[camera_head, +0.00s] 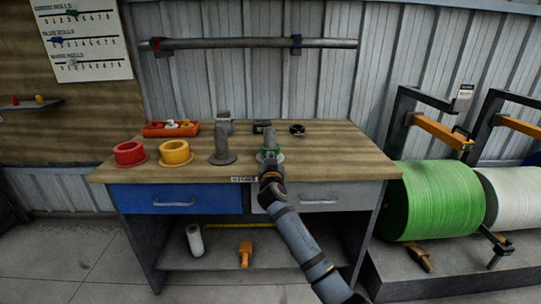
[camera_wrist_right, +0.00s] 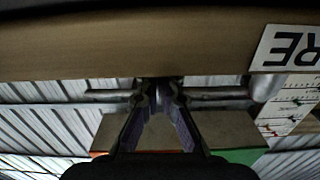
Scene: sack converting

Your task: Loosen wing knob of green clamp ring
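The green clamp ring (camera_head: 279,156) sits around the foot of a grey pipe elbow (camera_head: 270,136) that stands on the wooden workbench (camera_head: 330,158). Its wing knob cannot be made out; my right gripper (camera_head: 268,163) covers the front of the ring in the head view. The right arm reaches up from the bottom to the bench's front edge. In the wrist view, the two fingers of my right gripper (camera_wrist_right: 160,92) converge on a small gap. A dark grey shape shows between the tips, but contact is unclear. My left gripper is not in view.
A second elbow (camera_head: 221,142), a yellow flanged ring (camera_head: 175,151) and a red one (camera_head: 130,151) stand to the left. An orange tray (camera_head: 171,129) and small dark parts (camera_head: 297,129) lie behind. The bench's right end is clear. A green roll (camera_head: 435,198) stands to the right.

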